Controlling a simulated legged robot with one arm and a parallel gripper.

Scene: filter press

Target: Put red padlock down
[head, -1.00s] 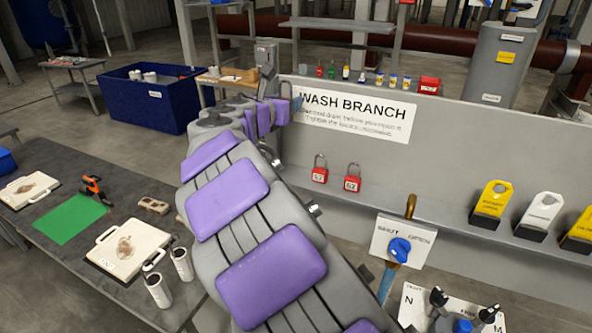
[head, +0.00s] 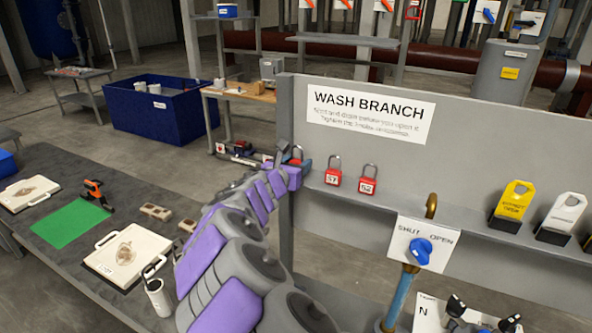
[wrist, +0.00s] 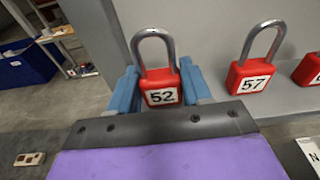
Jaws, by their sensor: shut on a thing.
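A red padlock (wrist: 161,88) marked 52, with a grey shackle pointing up, sits between the blue fingers of my gripper (wrist: 165,86) in the wrist view. My gripper is shut on it. In the head view my gripper (head: 294,168) is at the left end of the grey panel's ledge, and the padlock's red body (head: 296,160) partly shows. The padlock is roughly upright. Its underside is hidden, so I cannot tell whether it touches the ledge.
Two more red padlocks stand on the ledge (head: 455,218) to the right: one marked 57 (head: 333,176) and another (head: 368,184). Further right are a blue valve handle (head: 420,250) and a yellow tag holder (head: 512,203). The wash branch sign (head: 370,115) is above.

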